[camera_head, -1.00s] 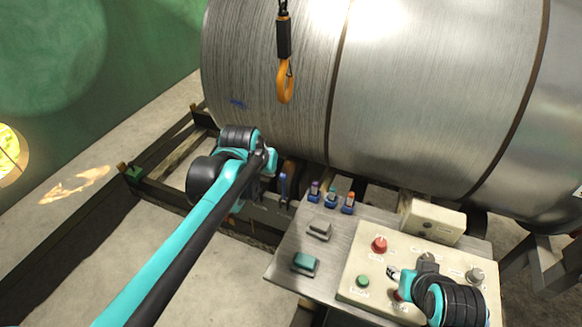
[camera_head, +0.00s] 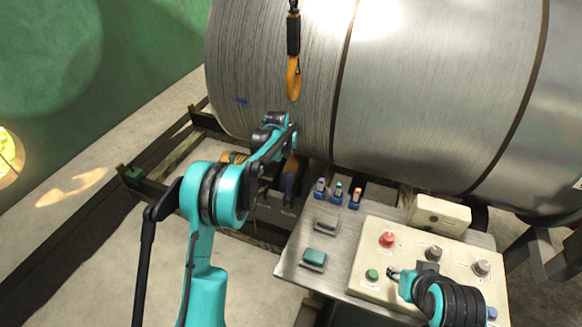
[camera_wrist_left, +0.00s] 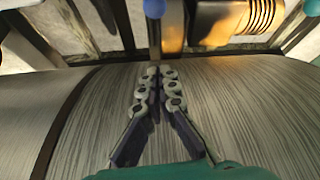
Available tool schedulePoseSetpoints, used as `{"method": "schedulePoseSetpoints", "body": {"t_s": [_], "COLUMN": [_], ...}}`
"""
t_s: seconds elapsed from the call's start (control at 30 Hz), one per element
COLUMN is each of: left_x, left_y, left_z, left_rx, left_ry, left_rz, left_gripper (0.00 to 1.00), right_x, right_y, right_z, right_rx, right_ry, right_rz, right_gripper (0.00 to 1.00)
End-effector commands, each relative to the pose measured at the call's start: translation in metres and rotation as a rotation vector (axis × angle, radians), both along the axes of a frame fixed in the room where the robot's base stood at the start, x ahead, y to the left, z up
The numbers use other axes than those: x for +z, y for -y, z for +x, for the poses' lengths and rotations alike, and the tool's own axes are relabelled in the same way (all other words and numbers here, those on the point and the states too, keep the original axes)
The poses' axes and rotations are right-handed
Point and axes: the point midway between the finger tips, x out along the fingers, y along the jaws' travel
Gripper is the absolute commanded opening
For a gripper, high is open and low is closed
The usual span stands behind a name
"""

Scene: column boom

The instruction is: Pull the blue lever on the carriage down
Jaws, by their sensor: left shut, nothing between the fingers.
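The blue lever (camera_head: 289,182) stands on the carriage at the foot of the big coil in the head view, just below my left wrist. In the left wrist view its round blue knob (camera_wrist_left: 154,8) shows at the top edge, beyond my fingertips and apart from them. My left gripper (camera_wrist_left: 155,74) is shut and empty, with the coil surface behind it. In the head view its fingers are hard to make out near the coil. My right gripper (camera_head: 393,272) hangs over the control panel; its fingers are too small to judge.
The large steel coil (camera_head: 420,90) fills the back. The beige control panel (camera_head: 365,240) with red and green buttons and several small coloured switches stand to the right of the lever.

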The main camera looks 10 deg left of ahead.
Motion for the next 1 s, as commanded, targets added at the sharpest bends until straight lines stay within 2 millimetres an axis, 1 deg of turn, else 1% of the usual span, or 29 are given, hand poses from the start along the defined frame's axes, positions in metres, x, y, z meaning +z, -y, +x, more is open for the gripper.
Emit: {"method": "schedulePoseSetpoints", "body": {"t_s": [0.13,0.27,0.37,0.6,0.77,1.0], "left_x": [-0.001,-0.010,-0.025,-0.066,-0.089,-0.093], "left_y": [-0.001,0.000,0.000,0.002,0.003,0.003], "left_z": [0.001,0.006,0.013,0.037,0.051,0.023], "left_rx": [0.001,0.001,0.001,0.001,0.001,0.001], "left_ry": [0.000,-0.001,0.000,0.000,0.000,0.000], "left_rz": [-0.001,0.000,-0.001,-0.001,-0.001,-0.001], "left_gripper": [0.00,0.00,0.00,0.00,0.00,0.00], "right_x": [-0.001,-0.004,-0.010,-0.024,-0.033,-0.042], "right_y": [0.000,0.000,0.000,0.000,0.000,0.000], "right_z": [0.000,0.000,0.000,0.000,0.000,0.000], "right_rx": [0.000,0.000,0.000,0.000,0.000,0.000], "right_ry": [0.000,0.000,0.000,0.000,0.000,0.000], "right_rz": [0.000,0.000,0.000,0.000,0.000,0.000], "right_gripper": [0.40,0.40,0.40,0.40,0.40,0.40]}}
